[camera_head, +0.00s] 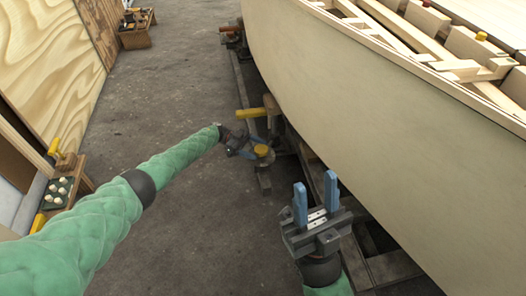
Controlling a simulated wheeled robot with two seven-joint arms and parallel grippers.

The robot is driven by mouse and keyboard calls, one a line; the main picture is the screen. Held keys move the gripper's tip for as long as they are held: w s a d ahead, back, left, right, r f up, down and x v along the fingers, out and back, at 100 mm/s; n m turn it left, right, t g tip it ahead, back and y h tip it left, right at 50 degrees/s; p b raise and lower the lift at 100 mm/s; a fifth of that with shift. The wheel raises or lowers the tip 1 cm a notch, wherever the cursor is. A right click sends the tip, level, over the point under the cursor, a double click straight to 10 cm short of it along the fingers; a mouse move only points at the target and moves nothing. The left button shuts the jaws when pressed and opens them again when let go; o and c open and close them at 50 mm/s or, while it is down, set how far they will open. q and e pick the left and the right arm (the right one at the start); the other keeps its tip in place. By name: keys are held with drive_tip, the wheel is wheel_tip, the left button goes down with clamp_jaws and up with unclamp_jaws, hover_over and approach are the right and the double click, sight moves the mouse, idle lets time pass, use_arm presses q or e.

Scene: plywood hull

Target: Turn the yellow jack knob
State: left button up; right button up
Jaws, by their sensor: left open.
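The yellow jack knob (262,150) is a small round yellow piece low beside the hull, near the picture's middle. My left gripper (257,148) reaches it from the left, with its blue fingers open around the knob. Whether the fingers touch the knob is too small to tell, and the jack body below it is partly hidden. My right gripper (315,204) points away from me at the lower middle. Its two blue fingers stand apart with nothing between them, well short of the knob.
The pale plywood hull (390,120) fills the right side, above timber beams. A yellow bar (250,113) with a wooden block sits just beyond the knob. A bench with a dark tray (58,192) and leaning plywood stand at left. The grey floor between is clear.

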use_arm(q)
drive_tip(key=shift+v, duration=1.1)
drive_tip(key=shift+w+a, duration=0.2)
drive_tip(key=shift+a, duration=0.15)
drive_tip(key=shift+a, duration=0.1)
